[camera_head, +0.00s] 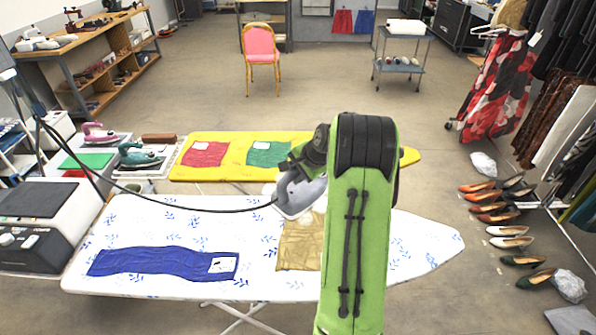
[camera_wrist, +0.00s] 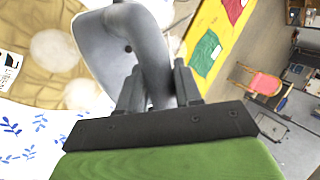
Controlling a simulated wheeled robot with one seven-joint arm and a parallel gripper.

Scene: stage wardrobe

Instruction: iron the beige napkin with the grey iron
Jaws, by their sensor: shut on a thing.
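The grey iron (camera_head: 298,196) is held above the white ironing board with blue leaf print (camera_head: 420,240). My gripper (camera_wrist: 158,88) is shut on the iron's handle, which fills much of the wrist view (camera_wrist: 125,45). The beige napkin (camera_head: 298,247) lies wrinkled on the board below the iron, partly hidden by my green arm. In the wrist view the napkin (camera_wrist: 25,40) shows at the upper left with pale round patches by the iron. I cannot tell whether the iron touches the cloth.
A blue cloth (camera_head: 165,262) lies on the same board at left. A yellow board (camera_head: 225,143) behind carries a red cloth (camera_head: 205,154) and a green cloth (camera_head: 268,154). A black cord (camera_head: 190,207) runs left from the iron. Pink (camera_head: 98,132) and teal (camera_head: 138,156) irons stand at left.

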